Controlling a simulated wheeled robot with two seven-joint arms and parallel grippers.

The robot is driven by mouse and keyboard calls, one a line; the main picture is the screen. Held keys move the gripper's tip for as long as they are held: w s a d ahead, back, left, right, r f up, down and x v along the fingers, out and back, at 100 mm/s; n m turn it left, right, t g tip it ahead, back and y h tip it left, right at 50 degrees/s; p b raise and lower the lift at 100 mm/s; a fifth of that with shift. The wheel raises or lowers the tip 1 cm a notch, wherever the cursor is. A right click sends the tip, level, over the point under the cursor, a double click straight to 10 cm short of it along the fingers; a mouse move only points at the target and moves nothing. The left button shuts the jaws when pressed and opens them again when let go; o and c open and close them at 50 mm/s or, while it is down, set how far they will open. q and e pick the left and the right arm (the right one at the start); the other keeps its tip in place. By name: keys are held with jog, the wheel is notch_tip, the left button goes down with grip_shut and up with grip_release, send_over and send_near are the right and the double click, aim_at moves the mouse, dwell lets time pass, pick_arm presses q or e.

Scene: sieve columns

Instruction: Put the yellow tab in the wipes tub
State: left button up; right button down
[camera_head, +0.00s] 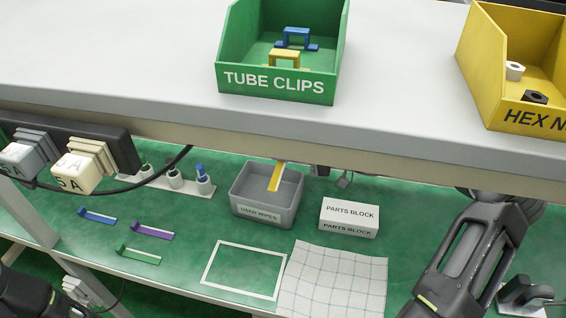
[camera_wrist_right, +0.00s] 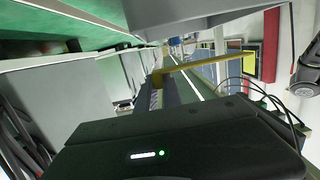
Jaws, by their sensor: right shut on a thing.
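The yellow tab (camera_head: 276,177) is a thin strip, tilted, seen over the grey wipes tub (camera_head: 256,212) labelled USED WIPES on the lower green shelf. Its lower end appears within the tub's opening; I cannot tell whether it touches the tub. My right gripper (camera_head: 281,162) is shut on the tab's upper end and mostly hidden behind the upper shelf's edge. In the right wrist view the tab (camera_wrist_right: 207,63) sticks out sideways from the jaws (camera_wrist_right: 158,78). My left gripper is not in view; only dark arm parts show at lower left.
Blue (camera_head: 97,217), purple (camera_head: 152,232) and green (camera_head: 137,254) tabs lie left of the tub. A white parts block (camera_head: 349,218) stands right of it, near a checked cloth (camera_head: 333,279). The upper shelf's edge (camera_head: 330,152) overhangs. A white-outlined area (camera_head: 243,270) is empty.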

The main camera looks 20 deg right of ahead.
aim_at(283, 184)
notch_tip(283, 184, down, 4)
jog(key=shift+r, duration=0.25)
jog(key=shift+f+b, duration=0.65)
jog(key=shift+f, duration=0.05)
jog(key=c, duration=1.5)
grip_release()
jog(key=shift+r, duration=0.15)
jog(key=shift+r+p, duration=0.6)
jog(key=shift+p, duration=0.25)
jog(key=shift+s+d, duration=0.15)
jog(key=shift+d, duration=0.15)
jog(key=b+v, duration=0.1)
jog(key=v, duration=1)
jog(key=shift+s+b, duration=0.2)
jog(key=shift+b, duration=0.15)
